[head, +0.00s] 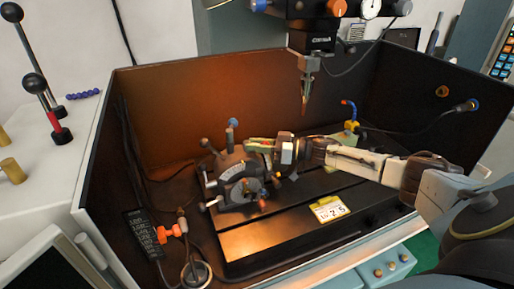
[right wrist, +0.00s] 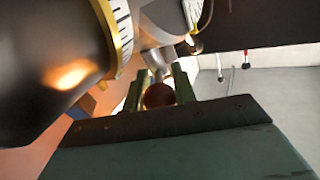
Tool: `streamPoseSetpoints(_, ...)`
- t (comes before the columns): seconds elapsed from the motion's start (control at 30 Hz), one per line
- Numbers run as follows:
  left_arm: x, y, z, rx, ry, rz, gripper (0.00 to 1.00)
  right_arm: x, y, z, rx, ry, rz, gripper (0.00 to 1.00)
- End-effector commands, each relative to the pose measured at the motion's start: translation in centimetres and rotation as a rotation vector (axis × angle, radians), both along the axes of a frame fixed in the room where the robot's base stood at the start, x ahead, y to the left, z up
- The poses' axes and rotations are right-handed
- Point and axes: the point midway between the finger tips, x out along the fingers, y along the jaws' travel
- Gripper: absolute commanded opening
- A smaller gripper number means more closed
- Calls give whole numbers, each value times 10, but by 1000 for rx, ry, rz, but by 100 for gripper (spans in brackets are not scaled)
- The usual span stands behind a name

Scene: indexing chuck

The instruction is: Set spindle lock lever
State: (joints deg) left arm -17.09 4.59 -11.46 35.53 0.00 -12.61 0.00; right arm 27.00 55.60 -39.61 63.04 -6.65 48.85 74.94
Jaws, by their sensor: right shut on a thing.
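The indexing chuck (head: 240,188) sits on the slotted machine table, with a dark round body and several small levers and knobs. In the right wrist view its dark drum with a white graduated ring (right wrist: 120,35) fills the upper left. My right gripper (head: 258,145) reaches in from the right, at the upper right of the chuck. In the right wrist view its two green fingers (right wrist: 158,85) are on either side of a dark red ball knob (right wrist: 158,96), shut on it. The lever under this knob is mostly hidden. My left gripper is not in view.
Dark enclosure walls (head: 185,100) stand around the table (head: 270,238). A spindle with a pointed tool (head: 304,95) hangs above, close to my right arm.

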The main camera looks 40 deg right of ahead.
Motion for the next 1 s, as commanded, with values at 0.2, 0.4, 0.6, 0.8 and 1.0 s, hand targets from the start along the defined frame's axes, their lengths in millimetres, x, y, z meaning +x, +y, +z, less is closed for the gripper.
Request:
streamPoseSetpoints(0.2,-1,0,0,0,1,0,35,1,-4,2,-3,-2,-9,0)
streamPoseSetpoints(0.4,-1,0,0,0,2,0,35,1,-3,2,-3,-2,-8,46)
streamPoseSetpoints(0.6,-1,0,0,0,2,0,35,0,-2,1,-2,-1,-5,46)
streamPoseSetpoints(0.8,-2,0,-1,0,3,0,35,-7,-8,-1,-3,1,-5,46)
streamPoseSetpoints(1.0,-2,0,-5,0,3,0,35,-36,-35,-2,-6,5,-6,46)
